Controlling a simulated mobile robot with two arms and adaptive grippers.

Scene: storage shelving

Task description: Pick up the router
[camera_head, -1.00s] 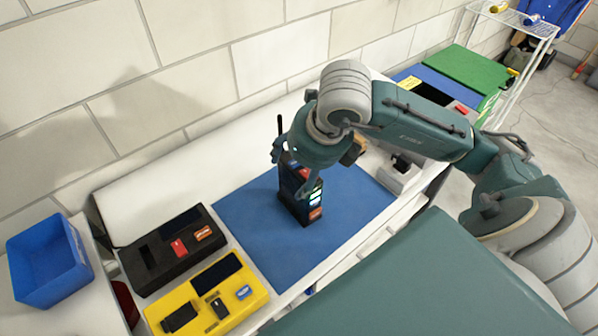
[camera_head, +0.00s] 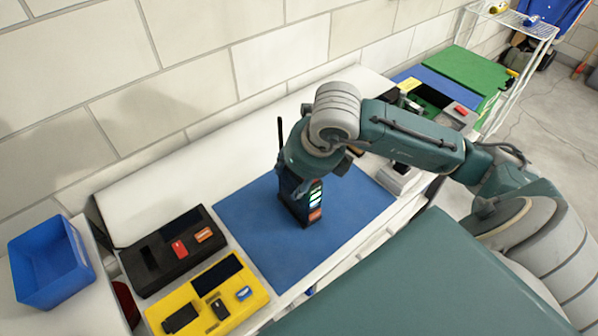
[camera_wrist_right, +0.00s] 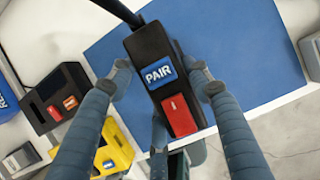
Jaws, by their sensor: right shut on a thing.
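The router (camera_head: 304,211) is an upright black box with an antenna, lit green panels and an orange-red patch on its front. It stands on the blue mat (camera_head: 258,243) in the head view. My right gripper (camera_head: 300,180) is over its upper part from above, and its wrist hides much of the router's top. In the right wrist view, the router's top (camera_wrist_right: 146,42) shows a blue PAIR button and a red button. The fingers of my right gripper (camera_wrist_right: 160,76) are shut on its two sides. My left gripper is not in view.
A black device (camera_head: 150,277) and a yellow device (camera_head: 243,305) lie left of the mat, with a blue bin (camera_head: 50,290) farther left. A grey-white item (camera_head: 398,180) and a green box (camera_head: 466,68) are on the right. A wall runs behind the bench.

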